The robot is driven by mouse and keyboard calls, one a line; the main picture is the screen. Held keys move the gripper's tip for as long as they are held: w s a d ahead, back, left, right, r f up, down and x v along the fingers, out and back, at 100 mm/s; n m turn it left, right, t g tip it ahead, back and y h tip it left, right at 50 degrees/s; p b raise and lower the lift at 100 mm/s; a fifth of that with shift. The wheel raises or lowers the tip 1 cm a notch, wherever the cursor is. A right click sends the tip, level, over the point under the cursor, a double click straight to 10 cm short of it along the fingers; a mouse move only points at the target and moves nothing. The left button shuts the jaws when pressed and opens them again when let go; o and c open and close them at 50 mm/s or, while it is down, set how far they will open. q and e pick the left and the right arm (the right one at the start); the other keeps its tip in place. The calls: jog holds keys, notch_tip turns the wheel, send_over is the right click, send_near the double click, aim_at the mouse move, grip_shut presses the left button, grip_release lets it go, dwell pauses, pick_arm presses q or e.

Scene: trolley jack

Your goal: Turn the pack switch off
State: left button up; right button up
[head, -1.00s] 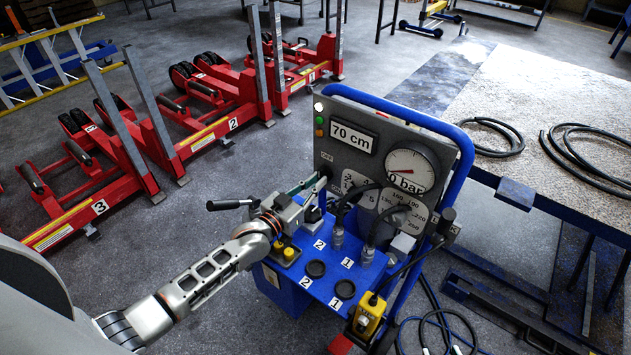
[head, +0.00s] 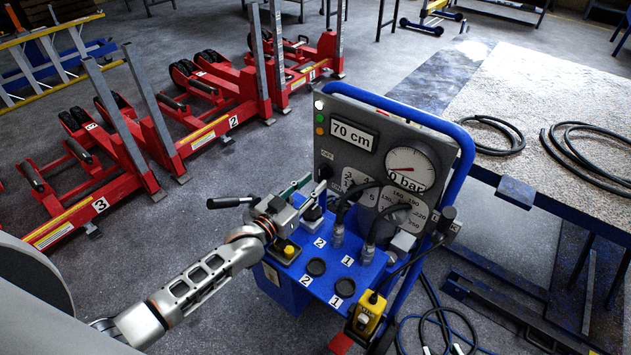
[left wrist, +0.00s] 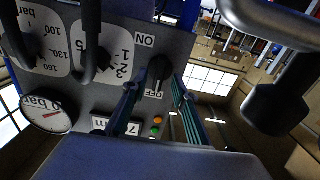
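The pack switch is a black knob (left wrist: 158,71) on the grey panel (left wrist: 75,92), between an ON label (left wrist: 145,40) and an OFF label (left wrist: 153,94) in the left wrist view. In the head view the switch (head: 325,171) sits at the panel's lower left, just beyond my fingertips. My left gripper (head: 318,186) points at it from the front left. In the left wrist view its two fingers (left wrist: 157,84) are apart, one on each side of the knob, with gaps; contact does not show. Where the knob points is hard to tell. My right gripper is not in view.
Below the panel is the blue pack top (head: 330,265) with sockets and hoses. A black lever handle (head: 230,202) sticks out beside my left gripper. A yellow pendant (head: 368,313) hangs at front right.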

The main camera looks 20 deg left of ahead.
pick_arm(q)
jog(key=v, duration=1)
jog(key=s+d+f+g+y, duration=0.1)
jog(key=s+d+f+g, duration=0.1)
jog(key=s+f, duration=0.5)
jog(key=s+d+f+g+y, duration=0.2)
jog(key=s+f+g, duration=0.2)
jog(key=s, duration=0.9)
notch_tip(320, 180, down, 3)
jog(key=shift+s+f+m, duration=0.1)
jog(key=shift+s+m, duration=0.05)
jog(key=shift+m, duration=0.15)
